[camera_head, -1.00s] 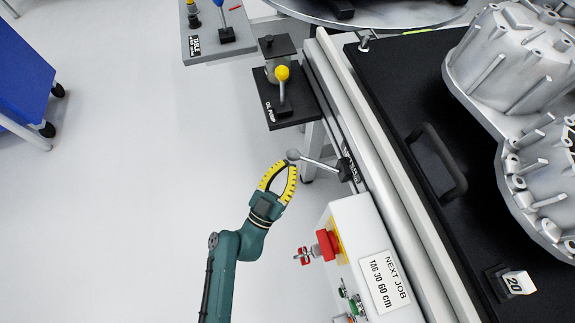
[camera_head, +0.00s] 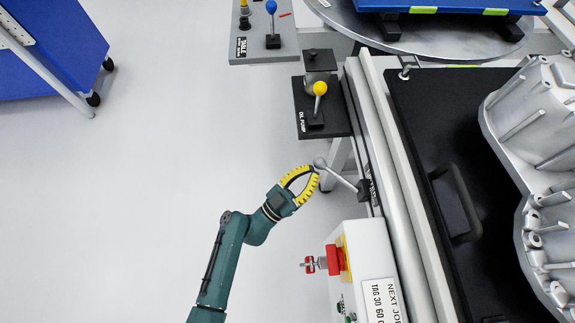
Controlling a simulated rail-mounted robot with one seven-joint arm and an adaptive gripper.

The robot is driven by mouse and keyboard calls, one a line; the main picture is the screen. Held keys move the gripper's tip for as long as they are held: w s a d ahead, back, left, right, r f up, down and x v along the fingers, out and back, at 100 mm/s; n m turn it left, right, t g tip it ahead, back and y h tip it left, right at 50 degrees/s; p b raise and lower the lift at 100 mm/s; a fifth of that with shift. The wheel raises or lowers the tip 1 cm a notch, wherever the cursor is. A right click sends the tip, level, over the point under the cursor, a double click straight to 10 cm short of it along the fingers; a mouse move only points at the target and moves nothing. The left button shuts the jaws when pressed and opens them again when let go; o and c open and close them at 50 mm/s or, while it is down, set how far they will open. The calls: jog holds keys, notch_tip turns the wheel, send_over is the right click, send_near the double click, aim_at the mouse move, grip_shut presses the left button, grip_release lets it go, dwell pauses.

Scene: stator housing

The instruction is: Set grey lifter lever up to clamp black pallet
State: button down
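The grey lifter lever (camera_head: 342,178) has a round grey knob (camera_head: 319,163) and a black base (camera_head: 371,190) on the side of the pallet station. The lever slants up and left from its base. My gripper (camera_head: 315,172), with yellow fingers, is at the knob. The fingers bow apart in the middle and their tips come close together beside the knob. I cannot tell whether they grip it. The black pallet (camera_head: 418,115) lies on the right with a black handle (camera_head: 455,203) and carries a silver stator housing (camera_head: 545,115).
A yellow-knobbed oil pump lever (camera_head: 319,100) stands above my gripper. A blue-knobbed table lever (camera_head: 272,22) is farther up. A control box (camera_head: 365,262) with a red button (camera_head: 334,260) is below the lever. A blue cart (camera_head: 50,50) stands upper left. Floor to the left is clear.

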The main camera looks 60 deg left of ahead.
jog(key=p+v, duration=0.2)
jog(key=v, duration=1.1)
jog(key=shift+s+d, duration=0.3)
jog(key=shift+f, duration=0.1)
